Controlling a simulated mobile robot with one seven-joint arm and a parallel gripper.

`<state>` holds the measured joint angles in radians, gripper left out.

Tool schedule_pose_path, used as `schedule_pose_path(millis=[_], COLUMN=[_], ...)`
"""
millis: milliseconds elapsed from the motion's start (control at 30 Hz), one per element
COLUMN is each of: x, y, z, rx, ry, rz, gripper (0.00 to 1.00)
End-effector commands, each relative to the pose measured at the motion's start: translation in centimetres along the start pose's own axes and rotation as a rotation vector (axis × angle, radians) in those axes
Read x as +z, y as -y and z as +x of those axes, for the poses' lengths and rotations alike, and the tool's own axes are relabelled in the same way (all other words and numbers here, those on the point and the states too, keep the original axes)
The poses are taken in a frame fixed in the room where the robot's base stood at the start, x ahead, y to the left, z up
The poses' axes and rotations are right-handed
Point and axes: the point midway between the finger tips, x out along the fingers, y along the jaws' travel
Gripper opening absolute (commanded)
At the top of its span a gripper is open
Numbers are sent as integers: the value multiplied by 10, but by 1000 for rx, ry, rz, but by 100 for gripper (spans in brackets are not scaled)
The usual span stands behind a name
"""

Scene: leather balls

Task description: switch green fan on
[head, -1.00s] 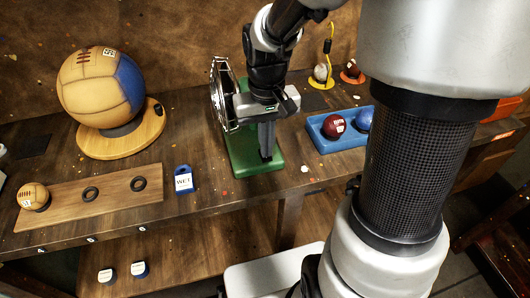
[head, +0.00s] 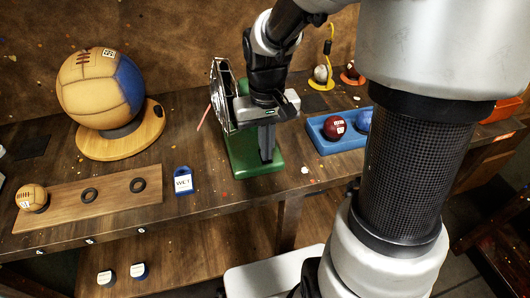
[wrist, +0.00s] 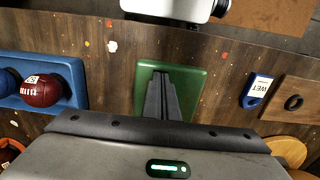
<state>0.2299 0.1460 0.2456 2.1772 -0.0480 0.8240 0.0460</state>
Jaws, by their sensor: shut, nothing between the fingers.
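The fan has a green base (head: 243,160) on the table and a round metal cage (head: 222,92) on its left side. The arm hides part of it, and I cannot make out its switch. In the wrist view the green base (wrist: 190,82) lies under the fingers. My gripper (head: 267,157) points down over the base, its fingers together and empty. It also shows in the wrist view (wrist: 160,78). I cannot tell whether the fingertips touch the fan. A thin pinkish strip (head: 204,117) shows just left of the cage.
A blue tray (head: 340,146) with a dark red ball (head: 334,127) stands close on the right. A blue WET tag (head: 183,181) and a wooden board (head: 112,203) lie left. A large ball (head: 98,90) on a round stand is further left.

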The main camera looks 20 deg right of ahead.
Motion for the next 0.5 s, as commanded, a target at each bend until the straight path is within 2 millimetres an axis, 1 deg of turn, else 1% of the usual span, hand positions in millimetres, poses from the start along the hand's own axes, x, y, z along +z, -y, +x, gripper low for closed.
schedule_pose_path(millis=[33, 100, 500], x=[0, 0, 0], y=[0, 0, 0], z=[-8, -14, -46], rx=[0, 0, 0], ry=[-1, -1, -2], rz=[0, 0, 0], gripper=[0, 0, 0])
